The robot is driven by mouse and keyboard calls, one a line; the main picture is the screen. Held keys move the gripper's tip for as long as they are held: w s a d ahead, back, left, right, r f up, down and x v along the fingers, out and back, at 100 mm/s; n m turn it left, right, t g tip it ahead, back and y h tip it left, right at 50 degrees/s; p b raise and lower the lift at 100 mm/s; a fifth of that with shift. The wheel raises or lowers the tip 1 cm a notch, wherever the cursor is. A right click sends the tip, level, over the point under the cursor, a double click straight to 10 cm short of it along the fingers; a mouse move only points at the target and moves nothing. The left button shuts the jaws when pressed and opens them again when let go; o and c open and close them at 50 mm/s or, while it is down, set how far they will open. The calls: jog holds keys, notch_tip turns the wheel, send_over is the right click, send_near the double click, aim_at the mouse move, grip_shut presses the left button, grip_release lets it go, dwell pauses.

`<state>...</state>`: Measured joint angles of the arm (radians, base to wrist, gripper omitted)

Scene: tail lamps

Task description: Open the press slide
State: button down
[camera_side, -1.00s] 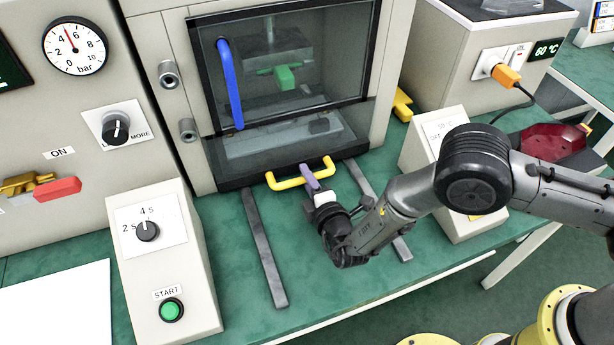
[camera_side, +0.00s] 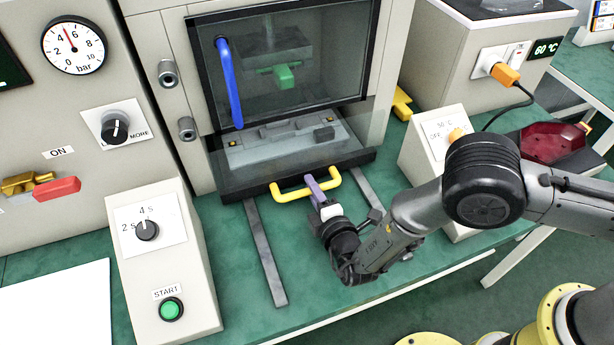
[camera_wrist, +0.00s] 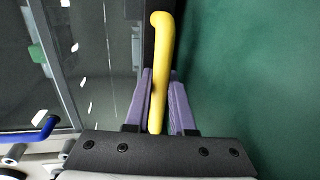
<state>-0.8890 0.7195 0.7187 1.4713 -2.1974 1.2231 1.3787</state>
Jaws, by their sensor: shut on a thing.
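The press slide (camera_side: 222,183) is a dark tray at the bottom of the press, partly out toward the front, with a grey block on it. Its yellow handle (camera_side: 287,194) spans the slide's front edge. My gripper (camera_side: 312,184) has purple fingers and is shut on the right-hand part of the yellow handle. In the wrist view, the yellow handle (camera_wrist: 158,70) lies between the two purple fingers (camera_wrist: 158,100). The rear of the slide is hidden inside the press, behind the window.
Two dark rails (camera_side: 264,255) run forward on the green table. A control box with the START button (camera_side: 171,309) stands left of them, and another switch box (camera_side: 435,150) stands right. The press door with its blue handle (camera_side: 229,85) is above the slide.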

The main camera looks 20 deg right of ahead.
jog(key=v, duration=0.3)
jog(key=f+v, duration=0.1)
jog(key=v, duration=0.2)
jog(key=shift+f, duration=0.1)
jog(key=c, duration=1.1)
grip_release()
jog(key=shift+o, duration=0.2)
jog(key=shift+s, duration=0.1)
jog(key=shift+s, duration=0.25)
jog(key=v, duration=0.2)
jog(key=shift+s+a, duration=0.1)
jog(key=shift+s, duration=0.3)
notch_tip(320, 180, up, 7)
jog(key=shift+w, duration=0.2)
